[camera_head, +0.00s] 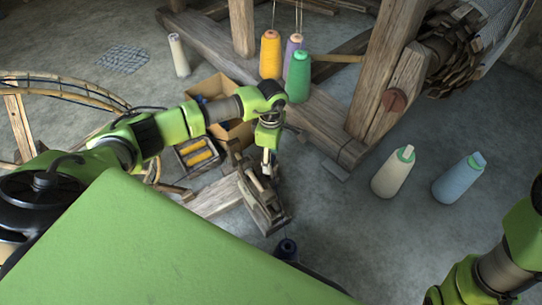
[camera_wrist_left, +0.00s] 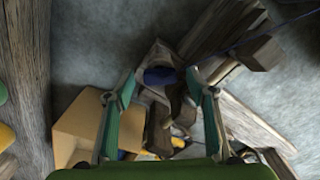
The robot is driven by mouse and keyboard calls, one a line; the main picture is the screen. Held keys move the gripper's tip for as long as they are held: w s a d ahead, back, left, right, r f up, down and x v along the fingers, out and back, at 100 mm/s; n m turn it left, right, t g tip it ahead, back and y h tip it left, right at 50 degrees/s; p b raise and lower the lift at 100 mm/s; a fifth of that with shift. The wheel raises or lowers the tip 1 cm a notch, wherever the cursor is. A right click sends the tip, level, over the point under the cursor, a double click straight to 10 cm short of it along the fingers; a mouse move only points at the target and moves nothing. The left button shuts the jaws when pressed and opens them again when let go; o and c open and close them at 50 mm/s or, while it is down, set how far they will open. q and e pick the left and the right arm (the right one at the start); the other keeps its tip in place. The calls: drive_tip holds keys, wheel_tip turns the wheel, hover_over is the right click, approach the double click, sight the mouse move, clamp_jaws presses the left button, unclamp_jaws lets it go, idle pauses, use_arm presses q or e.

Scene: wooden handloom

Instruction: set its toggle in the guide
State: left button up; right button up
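My left gripper (camera_head: 268,163) points down over a dark wooden device with upright parts (camera_head: 258,205) on the floor. In the left wrist view the two fingers (camera_wrist_left: 160,76) stand apart, with a gap on both sides of a dark blue rounded piece (camera_wrist_left: 160,75). That piece sits on or in the wooden part below; I cannot tell how it is seated. A dark blue thread (camera_wrist_left: 275,27) runs in from the upper right. I cannot make out for certain which piece is the toggle or the guide. My right arm shows at the lower right; its gripper is out of frame.
A dark blue cone (camera_head: 287,250) stands near the device. A cardboard box (camera_head: 236,133) and a tray with yellow bobbins (camera_head: 200,157) lie beside it. Yellow (camera_head: 271,55) and green (camera_head: 299,77) cones stand by the loom frame (camera_head: 385,60).

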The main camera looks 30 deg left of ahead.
use_arm(q)
drive_tip(key=shift+r, duration=0.1)
wheel_tip(320, 180, up, 12)
idle(0.5)
